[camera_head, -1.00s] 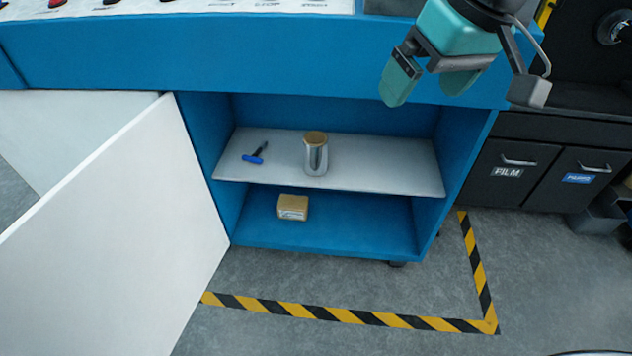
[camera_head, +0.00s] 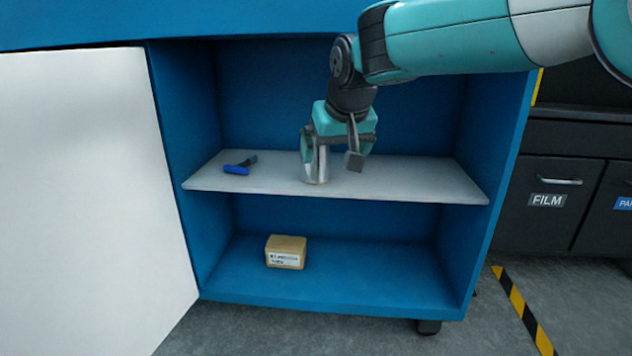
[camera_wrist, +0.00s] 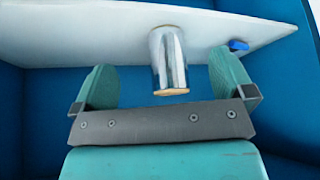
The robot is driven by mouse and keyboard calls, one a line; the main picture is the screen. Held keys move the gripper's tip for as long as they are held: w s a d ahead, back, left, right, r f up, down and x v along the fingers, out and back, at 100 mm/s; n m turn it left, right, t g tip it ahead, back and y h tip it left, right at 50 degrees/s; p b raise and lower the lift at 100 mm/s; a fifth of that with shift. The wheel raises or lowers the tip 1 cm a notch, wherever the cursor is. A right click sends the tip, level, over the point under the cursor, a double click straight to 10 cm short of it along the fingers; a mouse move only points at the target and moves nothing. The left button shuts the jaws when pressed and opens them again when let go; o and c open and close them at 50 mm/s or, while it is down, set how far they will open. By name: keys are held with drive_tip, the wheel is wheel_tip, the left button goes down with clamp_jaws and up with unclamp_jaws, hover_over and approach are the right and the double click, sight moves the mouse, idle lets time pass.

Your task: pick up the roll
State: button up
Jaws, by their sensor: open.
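The roll (camera_head: 316,170) is a silvery, shiny cylinder standing upright on the grey shelf (camera_head: 420,180) of the blue cabinet. The roll appears between and a little beyond the fingertips, with clear room on both sides.
A blue-handled tool (camera_head: 239,166) lies on the shelf left of the roll; its blue end also shows in the wrist view (camera_wrist: 238,45). A tan labelled box (camera_head: 286,252) sits on the cabinet floor. A white door (camera_head: 90,190) stands open at left. The shelf's right part is clear.

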sight(315, 155)
drive_tip(key=w+a+f+p, duration=0.1)
drive_tip(key=w+a+p, duration=0.3)
drive_tip(key=w, duration=0.7)
drive_tip(key=shift+w+a+f, duration=0.2)
drive_tip(key=shift+w+a, duration=0.1)
drive_tip(key=shift+w, duration=0.1)
drive_tip(key=shift+r, duration=0.1)
drive_tip(key=c, duration=1.1)
